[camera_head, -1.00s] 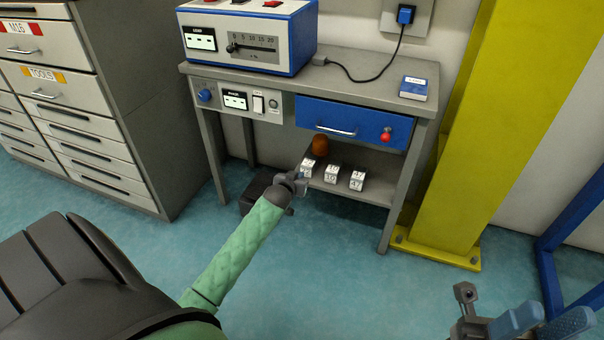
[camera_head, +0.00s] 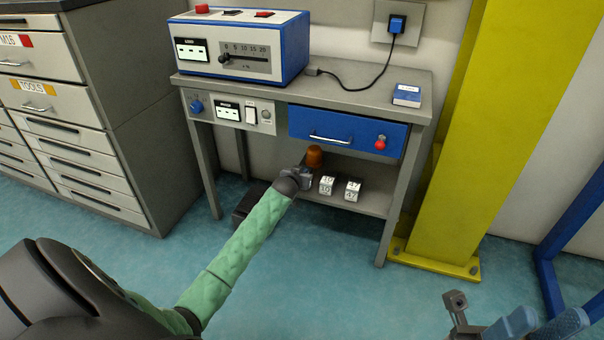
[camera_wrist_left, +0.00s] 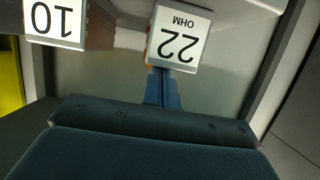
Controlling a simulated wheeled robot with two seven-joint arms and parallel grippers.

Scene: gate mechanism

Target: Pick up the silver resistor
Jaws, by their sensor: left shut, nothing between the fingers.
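Small white-topped blocks stand on the lower shelf of the workbench. In the head view one is marked 10 (camera_head: 326,186) and one 47 (camera_head: 352,191). The left wrist view shows a block marked 22 OHM (camera_wrist_left: 180,38) and the block 10 (camera_wrist_left: 62,22). No block is clearly silver, so I cannot tell which is the silver resistor. My left gripper (camera_head: 303,177) is at the shelf's left part and hides the 22 block in the head view. Its fingers (camera_wrist_left: 163,88) are shut and empty, close to the 22 block; contact is unclear. My right gripper (camera_head: 545,322) is at the lower right, partly cut off.
An orange-brown cylinder (camera_head: 314,156) stands behind the blocks. A blue drawer (camera_head: 345,131) and the bench top (camera_head: 340,97) are above the shelf (camera_head: 372,203). Bench legs (camera_head: 393,215) flank it. A yellow column (camera_head: 465,150) stands to the right. Floor in front is clear.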

